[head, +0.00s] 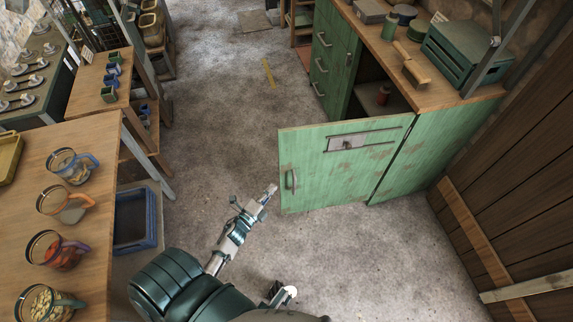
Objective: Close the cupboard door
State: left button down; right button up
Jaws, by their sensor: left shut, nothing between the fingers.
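The green cupboard door (345,163) stands wide open, swung out from the cupboard (435,140) over the floor. It has worn paint, a latch plate near its top and a handle (293,181) at its free left end. My left gripper (271,190) is shut and empty, just left of the door's free end near the handle. I cannot tell whether it touches the door.
The wooden worktop (440,97) holds a green crate (466,52), a brush-like tool (410,66) and tins. Green drawers (322,62) are beyond. At left, a table (95,135) bears several mugs; a blue bin (135,218) stands beside it. Concrete floor between is clear.

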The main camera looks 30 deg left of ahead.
pick_arm(q)
send_near(289, 156)
jog(key=w+d, duration=0.3)
jog(key=w+a, duration=0.1)
jog(key=w+a+b, duration=0.1)
jog(key=shift+w+f, duration=0.15)
jog(key=shift+w, duration=0.25)
jog(key=shift+w+a, duration=0.3)
jog(key=shift+w, duration=0.05)
pick_arm(e)
jog(key=shift+w+a+r+t, duration=0.1)
jog(key=shift+w+r+t, duration=0.05)
jog(key=shift+r, duration=0.65)
jog(key=shift+w+a+r+t, duration=0.1)
jog(key=shift+r+t, duration=0.05)
jog(key=shift+r, duration=0.65)
jog(key=shift+d, duration=0.1)
